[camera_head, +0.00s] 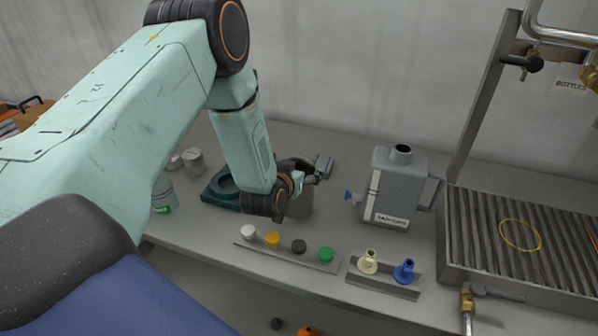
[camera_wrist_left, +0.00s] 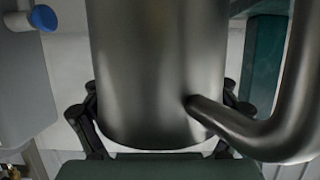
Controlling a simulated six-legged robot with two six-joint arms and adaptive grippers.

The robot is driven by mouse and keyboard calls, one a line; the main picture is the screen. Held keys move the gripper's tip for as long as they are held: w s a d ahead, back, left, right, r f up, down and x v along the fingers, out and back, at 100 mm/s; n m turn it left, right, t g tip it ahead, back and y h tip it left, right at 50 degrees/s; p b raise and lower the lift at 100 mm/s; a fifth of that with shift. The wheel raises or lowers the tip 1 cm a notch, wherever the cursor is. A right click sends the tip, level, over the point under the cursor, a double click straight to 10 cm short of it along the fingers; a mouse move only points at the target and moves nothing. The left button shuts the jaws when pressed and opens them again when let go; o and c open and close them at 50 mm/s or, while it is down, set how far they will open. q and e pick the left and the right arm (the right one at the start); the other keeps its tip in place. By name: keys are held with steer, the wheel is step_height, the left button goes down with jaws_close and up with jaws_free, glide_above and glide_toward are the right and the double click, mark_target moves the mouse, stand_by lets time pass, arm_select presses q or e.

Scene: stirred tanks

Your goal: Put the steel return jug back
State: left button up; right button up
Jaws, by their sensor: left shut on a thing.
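The steel return jug (camera_head: 300,203) is on the bench side of my left gripper, mostly hidden behind it in the head view. In the left wrist view the jug (camera_wrist_left: 150,70) fills the middle, with its bent handle (camera_wrist_left: 255,135) at the right. My left gripper (camera_head: 303,180) is shut on the jug, and its fingers lie on either side of the body in the wrist view (camera_wrist_left: 160,118). I cannot tell whether the jug touches the bench. My right gripper is not in view.
A dark green base with a round recess (camera_head: 213,196) is left of the jug. A grey tank (camera_head: 399,185) with a blue tap stands right. Coloured caps on a rail (camera_head: 288,252) and two funnels on a stand (camera_head: 384,284) line the front. A slatted drainer (camera_head: 480,215) is far right.

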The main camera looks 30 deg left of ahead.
arm_select(q)
steer(key=shift+d+f, duration=0.1)
steer(key=shift+f, duration=0.05)
steer(key=shift+s, duration=0.15)
steer(key=o, duration=1.4)
steer(key=shift+a+f, duration=0.2)
steer(key=shift+o, duration=1.1)
steer(key=shift+d, duration=0.15)
steer(key=shift+d+r, duration=0.1)
steer(key=shift+s+r, duration=0.15)
steer(key=v, duration=1.1)
steer(key=shift+s, duration=0.35)
